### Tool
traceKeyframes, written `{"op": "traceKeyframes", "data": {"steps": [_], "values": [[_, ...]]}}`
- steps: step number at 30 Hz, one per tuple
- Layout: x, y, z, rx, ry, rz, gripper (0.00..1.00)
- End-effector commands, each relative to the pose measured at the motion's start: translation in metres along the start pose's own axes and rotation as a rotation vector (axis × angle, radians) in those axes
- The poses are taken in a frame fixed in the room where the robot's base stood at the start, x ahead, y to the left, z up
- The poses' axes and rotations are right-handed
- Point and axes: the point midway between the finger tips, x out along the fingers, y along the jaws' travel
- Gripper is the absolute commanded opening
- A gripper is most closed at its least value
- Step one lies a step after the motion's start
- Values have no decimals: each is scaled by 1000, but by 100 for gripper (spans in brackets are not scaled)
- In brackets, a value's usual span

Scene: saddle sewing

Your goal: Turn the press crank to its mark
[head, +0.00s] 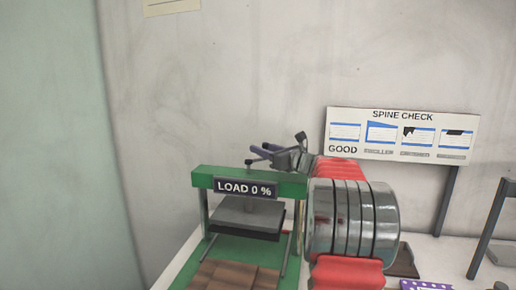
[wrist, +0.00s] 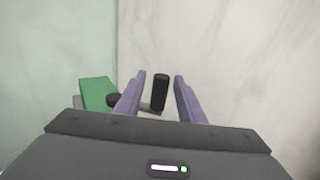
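The green press (head: 205,178) stands at the lower middle of the head view, with a "LOAD 0 %" sign (head: 246,188) on its crossbeam and a grey plate (head: 243,219) below. In the wrist view its green beam (wrist: 97,93) shows at left. The press crank has a black hub (wrist: 113,100), a thin bar and an upright black handle (wrist: 160,93). My gripper (wrist: 160,78) is open, its purple fingers either side of the handle with gaps showing. In the head view my gripper (head: 261,150) is above the beam; the handle cannot be made out there. No crank mark is discernible.
A "SPINE CHECK" board (head: 402,135) stands behind at right. A dark frame (head: 489,228) stands at the far right. A pale wall is behind the press.

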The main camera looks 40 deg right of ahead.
Motion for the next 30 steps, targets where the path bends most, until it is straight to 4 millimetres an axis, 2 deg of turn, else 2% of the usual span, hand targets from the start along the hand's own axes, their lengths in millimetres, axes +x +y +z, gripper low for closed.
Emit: {"op": "traceKeyframes", "data": {"steps": [3,7,17,30], "values": [[16,0,0,1,0,1,36],[26,0,0,1,0,1,36],[29,-1,0,1,0,-2,36],[29,-1,0,0,0,-2,6]]}}
